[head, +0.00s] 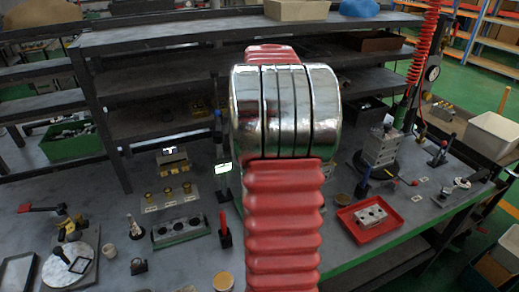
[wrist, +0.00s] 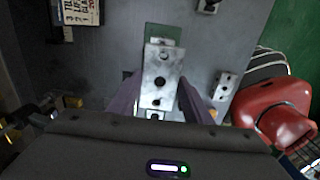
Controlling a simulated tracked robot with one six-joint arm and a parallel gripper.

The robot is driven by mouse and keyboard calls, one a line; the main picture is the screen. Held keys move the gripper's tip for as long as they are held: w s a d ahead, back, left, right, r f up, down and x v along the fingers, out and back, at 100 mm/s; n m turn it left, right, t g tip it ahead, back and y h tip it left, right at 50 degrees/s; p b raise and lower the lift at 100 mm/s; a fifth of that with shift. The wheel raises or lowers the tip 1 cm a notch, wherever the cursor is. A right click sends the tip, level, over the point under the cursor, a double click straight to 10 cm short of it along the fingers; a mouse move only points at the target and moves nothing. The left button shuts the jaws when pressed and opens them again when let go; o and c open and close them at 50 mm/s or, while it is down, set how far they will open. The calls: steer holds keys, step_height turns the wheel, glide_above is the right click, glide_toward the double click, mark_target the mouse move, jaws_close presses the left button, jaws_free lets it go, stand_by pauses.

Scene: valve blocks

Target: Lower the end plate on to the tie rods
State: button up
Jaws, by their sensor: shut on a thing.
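A silver rectangular plate with dark holes (wrist: 158,65), which looks like the end plate, is between the two fingers of my gripper (wrist: 160,95) in the wrist view. The fingers are shut on its sides. A green-edged piece (wrist: 163,33) shows past the plate's far end. The tie rods cannot be made out, and what lies under the plate is hidden by it. I cannot tell the gap below it. In the head view my own red and chrome arm covers the middle, and the plate cannot be made out there.
In the head view, a stacked metal block (head: 381,146) stands right of my arm, behind a red tray (head: 345,222) holding a metal block (head: 371,215). A three-hole fixture (head: 180,231) and a round plate (head: 70,266) are left. A shelf rack (head: 150,40) stands behind.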

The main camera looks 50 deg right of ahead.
steer(key=shift+f, duration=5.5)
stand_by(0.9)
steer(key=o, duration=1.3)
steer(key=shift+o, duration=0.2)
steer(key=shift+r, duration=0.1)
step_height(320, 180, up, 14)
steer(key=shift+f, duration=0.25)
